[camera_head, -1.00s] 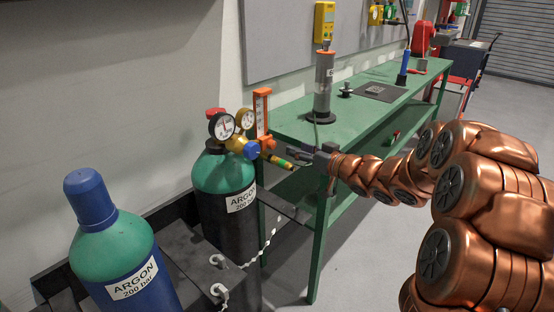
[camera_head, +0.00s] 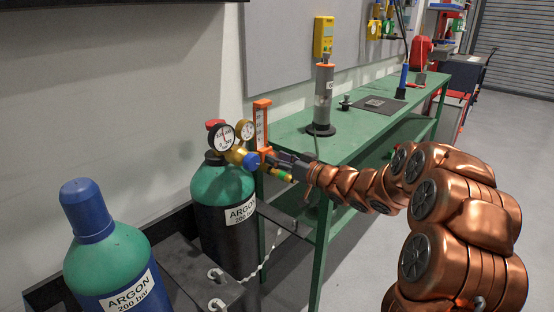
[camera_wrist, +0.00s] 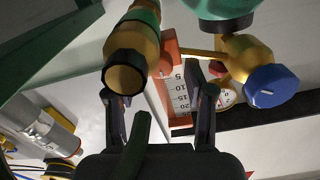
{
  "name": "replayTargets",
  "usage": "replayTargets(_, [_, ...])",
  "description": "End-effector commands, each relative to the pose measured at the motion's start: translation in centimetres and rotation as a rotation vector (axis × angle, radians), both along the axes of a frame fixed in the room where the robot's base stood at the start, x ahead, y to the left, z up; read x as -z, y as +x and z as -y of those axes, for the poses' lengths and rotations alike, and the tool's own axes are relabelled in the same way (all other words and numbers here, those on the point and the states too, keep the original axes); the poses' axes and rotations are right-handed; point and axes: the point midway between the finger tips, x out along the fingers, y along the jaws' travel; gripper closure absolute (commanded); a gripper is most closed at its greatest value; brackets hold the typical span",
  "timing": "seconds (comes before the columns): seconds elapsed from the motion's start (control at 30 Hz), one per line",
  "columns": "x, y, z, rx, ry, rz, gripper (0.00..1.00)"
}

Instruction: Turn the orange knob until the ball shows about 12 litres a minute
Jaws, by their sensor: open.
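The flowmeter (camera_head: 261,122) is an upright orange frame with a white scale, beside the regulator's gauges in the head view. Its scale (camera_wrist: 180,92), marked 5 to 20, appears between my fingers in the wrist view; I cannot make out the ball. The orange knob (camera_head: 267,149) is at the flowmeter's foot, partly hidden by my gripper, and I cannot pick it out in the wrist view. My gripper (camera_head: 276,161) is open at the flowmeter's lower end. In the wrist view its fingers (camera_wrist: 160,92) are apart, and I see no grip on anything.
A blue knob (camera_wrist: 268,88) and a brass outlet with a green band (camera_wrist: 133,60) are close to my fingers. The argon cylinder (camera_head: 222,188) stands below the regulator, another (camera_head: 112,262) at front left. A green bench (camera_head: 350,128) stands behind my arm.

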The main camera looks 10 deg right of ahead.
Motion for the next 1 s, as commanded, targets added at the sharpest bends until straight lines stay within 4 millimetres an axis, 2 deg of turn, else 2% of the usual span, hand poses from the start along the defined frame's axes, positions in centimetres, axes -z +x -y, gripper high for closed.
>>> replayTargets(0.47, [0.04,0.66,-0.45,0.001,0.0,-0.002,0.48])
replayTargets(0.9, [0.07,0.66,-0.42,0.002,0.0,-0.002,0.94])
replayTargets(1.0, [0.08,0.65,-0.42,0.002,0.001,-0.002,1.0])
